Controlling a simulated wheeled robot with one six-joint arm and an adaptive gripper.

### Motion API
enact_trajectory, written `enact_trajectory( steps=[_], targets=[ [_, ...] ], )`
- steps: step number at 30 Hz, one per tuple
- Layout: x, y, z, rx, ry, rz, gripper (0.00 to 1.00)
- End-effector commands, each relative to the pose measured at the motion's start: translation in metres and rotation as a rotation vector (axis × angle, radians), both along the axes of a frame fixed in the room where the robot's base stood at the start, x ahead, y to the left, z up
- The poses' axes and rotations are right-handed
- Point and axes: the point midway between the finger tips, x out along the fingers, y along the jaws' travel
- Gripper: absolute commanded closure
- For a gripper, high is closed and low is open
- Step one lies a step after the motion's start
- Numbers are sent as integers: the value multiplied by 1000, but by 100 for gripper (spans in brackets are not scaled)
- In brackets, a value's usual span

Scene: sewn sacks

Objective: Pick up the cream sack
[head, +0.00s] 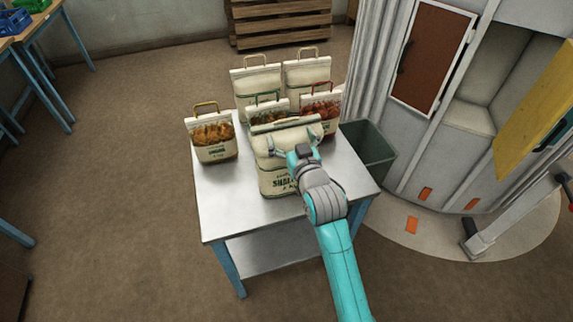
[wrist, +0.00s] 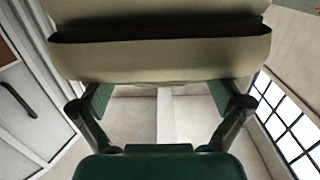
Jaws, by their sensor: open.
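A large cream sack (head: 273,180) with dark green lettering stands upright at the front of the metal table. A dark green strip runs along its top edge. My gripper (head: 293,142) is open at the upper part of this sack, its fingers spread to either side, with the arm reaching in from the front. In the wrist view, the cream sack (wrist: 160,60) fills the top as a pale fold with a dark gap. The open gripper (wrist: 160,100) has one finger on each side below it. Whether the fingers touch the cloth I cannot tell.
The metal table (head: 222,215) also holds a windowed sack (head: 213,140) at left, a red-filled sack (head: 322,108) close behind right, and two pale sacks (head: 257,82) at the back. A grey-green bin (head: 370,148) stands right of the table. The table's front left is bare.

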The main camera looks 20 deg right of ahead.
Motion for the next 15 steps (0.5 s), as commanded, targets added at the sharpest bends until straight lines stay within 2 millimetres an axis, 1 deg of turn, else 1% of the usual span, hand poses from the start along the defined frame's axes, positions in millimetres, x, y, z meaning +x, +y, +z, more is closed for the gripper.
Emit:
enact_trajectory(
  steps=[1,6,9,15],
  targets=[
    [9,-1,0,0,-1,0,0],
    [29,-1,-2,0,1,0,0],
    [34,-1,-2,0,0,0,0],
    [35,-1,-2,0,0,0,0]
  ],
)
